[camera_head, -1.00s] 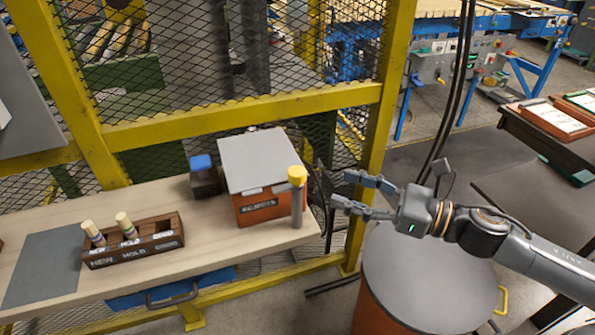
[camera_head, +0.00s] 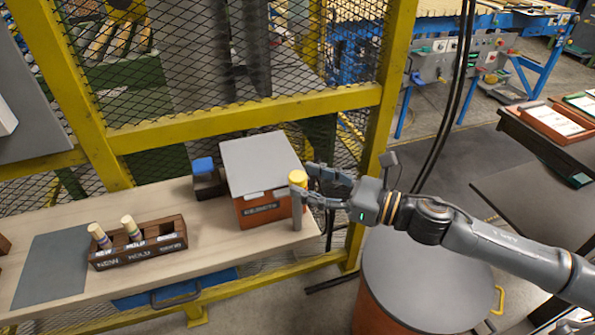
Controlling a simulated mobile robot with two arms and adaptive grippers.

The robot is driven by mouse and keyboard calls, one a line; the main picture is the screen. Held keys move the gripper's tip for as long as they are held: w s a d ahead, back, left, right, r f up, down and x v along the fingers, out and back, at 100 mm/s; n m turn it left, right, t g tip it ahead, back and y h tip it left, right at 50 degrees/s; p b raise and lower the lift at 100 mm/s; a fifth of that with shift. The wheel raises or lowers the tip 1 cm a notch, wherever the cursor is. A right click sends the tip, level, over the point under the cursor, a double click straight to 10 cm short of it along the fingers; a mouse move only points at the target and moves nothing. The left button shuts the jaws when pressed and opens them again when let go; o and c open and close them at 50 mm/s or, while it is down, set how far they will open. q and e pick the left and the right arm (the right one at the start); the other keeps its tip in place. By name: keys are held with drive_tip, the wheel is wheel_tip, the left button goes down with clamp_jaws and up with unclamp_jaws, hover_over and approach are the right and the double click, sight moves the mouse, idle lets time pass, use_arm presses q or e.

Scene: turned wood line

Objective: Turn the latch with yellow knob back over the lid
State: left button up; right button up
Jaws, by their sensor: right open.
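The reject box (camera_head: 266,212) is orange with a grey lid (camera_head: 261,161) lying shut on it, and stands at the right end of the bench. The yellow knob (camera_head: 297,177) tops a grey latch (camera_head: 297,208) that stands upright at the box's right front corner, beside the lid. My right gripper (camera_head: 305,182) reaches in from the right, open, with its fingertips at the knob. The lower finger passes close by the knob's underside; I cannot tell whether it touches. My left gripper is out of view.
A wooden rack (camera_head: 138,248) with two pegs stands left on the bench (camera_head: 215,235). A yellow mesh fence (camera_head: 245,110) runs behind. A grey-topped drum (camera_head: 425,275) stands below my right arm.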

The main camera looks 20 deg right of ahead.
sight(290, 185)
drive_tip(key=shift+r+p+x, duration=0.2)
drive_tip(key=shift+p+x, duration=0.2)
drive_tip(key=shift+x, duration=0.45)
drive_tip(key=shift+w+a+f, duration=0.2)
drive_tip(key=shift+w+a, duration=0.2)
drive_tip(key=shift+a, duration=0.1)
clamp_jaws()
